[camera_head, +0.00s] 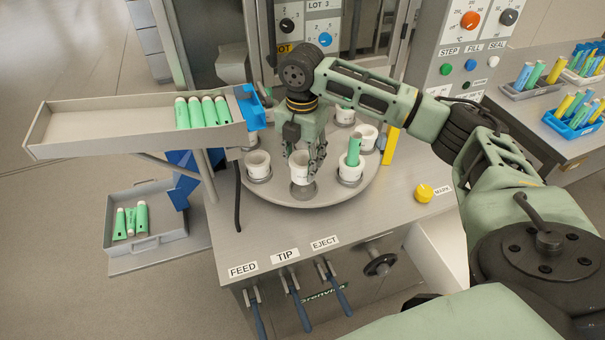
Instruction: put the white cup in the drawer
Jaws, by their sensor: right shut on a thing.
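A white cup (299,172) is at the front of the round turntable (315,197), above a dark round seat. My right gripper (309,160) points down from above and is shut on this cup, with its fingers at the cup's right side. The cup is upright; I cannot tell whether it still touches its seat. A grey open drawer (173,243) with a handle is at the lower left, below the turntable's level, and holds several green tubes (130,220). My left gripper is not in view.
Other white cups (259,163) stand around the turntable; one to the right holds a green tube (353,152). A long grey chute (100,130) with green tubes juts left above the drawer. Levers (300,310) and a yellow button (424,193) are at the front.

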